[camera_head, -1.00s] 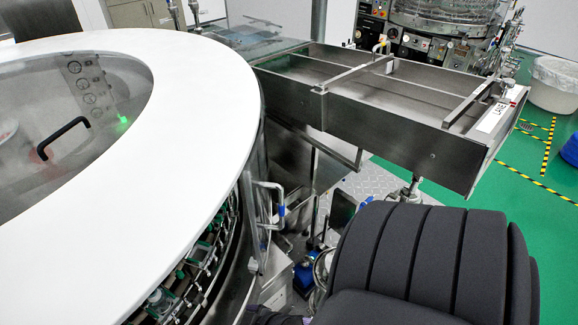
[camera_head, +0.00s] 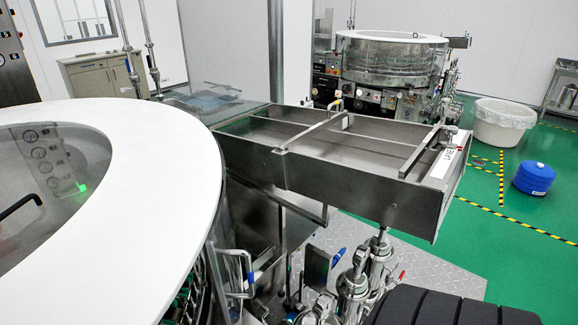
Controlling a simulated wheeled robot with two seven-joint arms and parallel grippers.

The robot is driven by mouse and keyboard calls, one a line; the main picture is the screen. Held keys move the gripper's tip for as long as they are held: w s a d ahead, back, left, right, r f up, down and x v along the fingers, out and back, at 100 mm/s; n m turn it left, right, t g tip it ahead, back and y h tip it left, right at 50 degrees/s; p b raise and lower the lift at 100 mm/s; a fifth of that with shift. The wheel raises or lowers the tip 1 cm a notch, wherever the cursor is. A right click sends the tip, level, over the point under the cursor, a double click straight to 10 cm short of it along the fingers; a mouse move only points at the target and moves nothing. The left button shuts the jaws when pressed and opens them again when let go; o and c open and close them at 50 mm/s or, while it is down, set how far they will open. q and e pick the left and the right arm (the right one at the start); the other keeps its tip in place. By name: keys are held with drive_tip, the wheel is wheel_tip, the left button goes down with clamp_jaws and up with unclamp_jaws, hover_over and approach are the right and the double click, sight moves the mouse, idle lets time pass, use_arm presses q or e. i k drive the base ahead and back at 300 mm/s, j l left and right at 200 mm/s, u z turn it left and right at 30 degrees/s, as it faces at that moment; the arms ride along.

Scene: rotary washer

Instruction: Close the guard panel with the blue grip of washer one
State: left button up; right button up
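The washer (camera_head: 160,135) with a round white top fills the left of the head view. A metal handle with a blue grip (camera_head: 250,279) sticks out at its right side, low in the picture. The panel behind this handle is only partly seen at the washer's curved side, and I cannot tell how far open it stands. A second blue-ended part (camera_head: 338,256) shows to the right among metal fittings. Neither of my grippers is in view.
A long steel trough (camera_head: 340,160) runs right from the washer at mid-height. Valves and pipes (camera_head: 365,275) stand below it. Another round machine (camera_head: 390,62), a white bin (camera_head: 503,122) and a blue container (camera_head: 534,178) stand behind. Green floor at the right is mostly free.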

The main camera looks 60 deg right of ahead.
sight(232, 252)
drive_tip(key=z, duration=1.35)
